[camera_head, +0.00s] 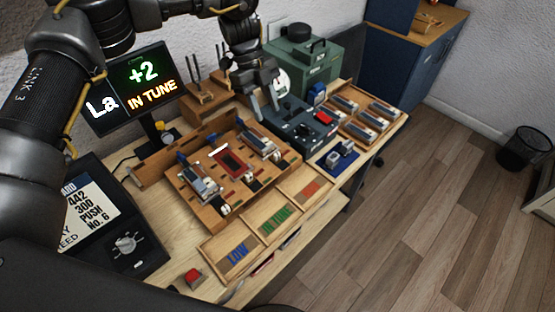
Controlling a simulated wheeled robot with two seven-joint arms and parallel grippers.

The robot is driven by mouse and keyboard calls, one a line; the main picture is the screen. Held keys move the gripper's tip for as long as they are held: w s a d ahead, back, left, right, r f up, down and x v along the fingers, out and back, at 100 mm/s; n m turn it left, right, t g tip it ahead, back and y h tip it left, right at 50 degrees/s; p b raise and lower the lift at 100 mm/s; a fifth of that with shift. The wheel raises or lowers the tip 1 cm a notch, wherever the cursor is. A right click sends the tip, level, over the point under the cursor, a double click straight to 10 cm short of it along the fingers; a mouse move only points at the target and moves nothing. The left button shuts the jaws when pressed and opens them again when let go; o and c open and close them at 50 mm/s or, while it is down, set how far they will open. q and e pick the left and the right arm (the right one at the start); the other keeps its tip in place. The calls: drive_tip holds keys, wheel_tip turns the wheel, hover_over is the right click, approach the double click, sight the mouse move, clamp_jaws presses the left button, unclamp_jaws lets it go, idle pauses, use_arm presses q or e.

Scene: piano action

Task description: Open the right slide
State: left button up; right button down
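The wooden tray (178,188) sits mid-table, with a metal block unit on its left (203,187), a dark red slot (229,159) in the middle and a similar metal unit on its right (260,143). The right unit is the likeliest right slide; its exact position is too small to tell. My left gripper (264,112) hangs above and behind the right unit, near the dark blue device (298,128). Its fingers point down and look apart, with nothing seen between them. My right gripper is out of view.
A screen (139,85) reads "La +2 IN TUNE". In front lie sorting trays labelled LOW (237,252) and IN TUNE (275,221). A green machine (303,62) and a tray of metal blocks (346,113) stand right. A red button (194,277) is near the front edge.

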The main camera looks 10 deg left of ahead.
use_arm(q)
drive_tip(key=b, duration=0.3)
approach(277, 154)
drive_tip(key=r, duration=0.1)
drive_tip(key=shift+w+a+r, duration=0.2)
drive_tip(key=shift+a, duration=0.05)
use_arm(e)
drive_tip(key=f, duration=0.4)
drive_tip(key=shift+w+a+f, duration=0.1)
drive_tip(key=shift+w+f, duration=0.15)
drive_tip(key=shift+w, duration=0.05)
use_arm(q)
drive_tip(key=p+x, duration=0.2)
drive_tip(key=x, duration=0.9)
drive_tip(key=shift+p, duration=0.35)
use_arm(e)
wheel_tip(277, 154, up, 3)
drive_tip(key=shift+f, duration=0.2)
use_arm(q)
clamp_jaws()
